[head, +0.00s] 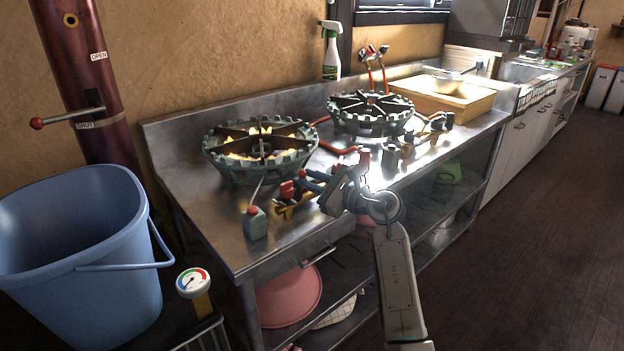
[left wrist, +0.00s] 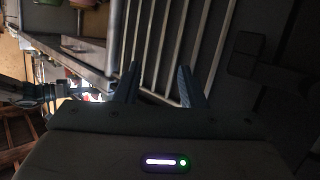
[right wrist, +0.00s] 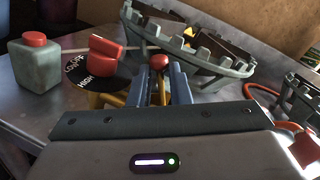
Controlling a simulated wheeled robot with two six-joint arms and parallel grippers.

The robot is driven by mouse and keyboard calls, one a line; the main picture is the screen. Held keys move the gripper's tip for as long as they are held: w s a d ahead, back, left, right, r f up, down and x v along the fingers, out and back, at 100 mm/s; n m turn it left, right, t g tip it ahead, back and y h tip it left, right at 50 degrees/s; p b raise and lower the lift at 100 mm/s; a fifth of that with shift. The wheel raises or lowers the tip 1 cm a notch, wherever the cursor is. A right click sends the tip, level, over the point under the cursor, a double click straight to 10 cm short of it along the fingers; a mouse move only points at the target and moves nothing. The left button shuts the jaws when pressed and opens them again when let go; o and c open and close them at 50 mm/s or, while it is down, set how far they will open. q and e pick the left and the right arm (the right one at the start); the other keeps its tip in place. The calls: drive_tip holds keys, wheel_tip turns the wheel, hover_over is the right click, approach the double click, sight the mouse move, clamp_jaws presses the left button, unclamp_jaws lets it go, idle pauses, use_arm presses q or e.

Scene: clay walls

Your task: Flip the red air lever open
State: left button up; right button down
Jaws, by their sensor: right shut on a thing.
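In the right wrist view, a red ball-tipped lever (right wrist: 160,62) stands between the fingertips of my right gripper (right wrist: 168,75). My right gripper is shut on this lever, beside the front burner. In the head view the right gripper (head: 312,181) reaches over the counter's front edge, and its fingers partly hide the lever. A red knob (right wrist: 105,50) on a black dial marked LOW, HIGH and OFF sits just left of it. My left gripper (left wrist: 158,82) is open and empty in the left wrist view, near a metal rack; it is not seen in the head view.
The near burner (head: 262,150) shows yellow flame; a second burner (head: 370,114) stands behind it. A grey red-topped block (head: 254,223) is on the counter. A blue bucket (head: 75,255) and a dark red pipe with a red-tipped handle (head: 37,123), marked OPEN and SHUT, are at left.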

drive_tip(key=shift+w+d+r+m+t+p, duration=0.25)
drive_tip(key=shift+d+m+t+p, duration=0.1)
drive_tip(key=shift+m+p, duration=0.5)
drive_tip(key=shift+w+d+m+p, duration=0.15)
drive_tip(key=shift+d+m+p, duration=0.1)
drive_tip(key=shift+m+p, duration=0.25)
drive_tip(key=shift+w+d+m+p, duration=0.15)
drive_tip(key=shift+d+m+p, duration=0.1)
drive_tip(key=shift+m, duration=0.4)
use_arm(q)
drive_tip(key=s+f+g+p, duration=0.1)
drive_tip(key=s+f+g, duration=0.3)
drive_tip(key=s+g, duration=0.3)
drive_tip(key=shift+s+a+f+m+g+y+p, duration=0.15)
drive_tip(key=shift+a+f+m+g+y+p, duration=0.1)
drive_tip(key=shift+a+m+g+y+p, duration=0.2)
use_arm(e)
drive_tip(key=shift+w+d+f+m+t, duration=0.1)
drive_tip(key=shift+w+d+m+t, duration=0.15)
drive_tip(key=shift+m, duration=0.55)
drive_tip(key=shift+w+d+f+m+t, duration=0.1)
drive_tip(key=shift+w+d+m+t, duration=0.1)
drive_tip(key=shift+m, duration=0.6)
use_arm(q)
drive_tip(key=shift+r, duration=0.15)
use_arm(e)
drive_tip(key=c, duration=1.6)
unclamp_jaws()
